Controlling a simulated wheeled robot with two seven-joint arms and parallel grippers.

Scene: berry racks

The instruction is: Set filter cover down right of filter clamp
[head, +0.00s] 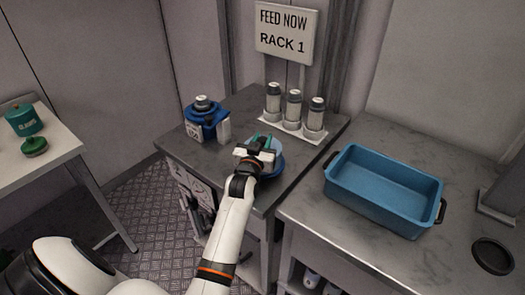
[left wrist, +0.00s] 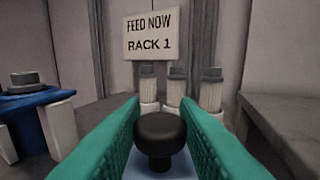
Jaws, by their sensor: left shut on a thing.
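My left gripper (head: 263,142) is shut on the filter cover (head: 279,167), a blue round piece largely hidden under the gripper in the head view. In the left wrist view, the cover's black knob (left wrist: 162,135) stands upright between the green fingers, with the blue top (left wrist: 160,172) below. The cover is over the dark worktop, to the right of and nearer than the filter clamp. I cannot tell whether it touches the worktop. The filter clamp (head: 207,120), blue with white blocks, stands on the left part; it also shows in the left wrist view (left wrist: 32,100). My right gripper is not in view.
Several grey-topped filter bottles (head: 293,106) stand in a white rack behind the cover, below the "RACK 1" sign (head: 286,32). A blue bin (head: 383,213) and a black disc (head: 493,256) are on the right counter. Green canisters (head: 24,121) stand on the left table.

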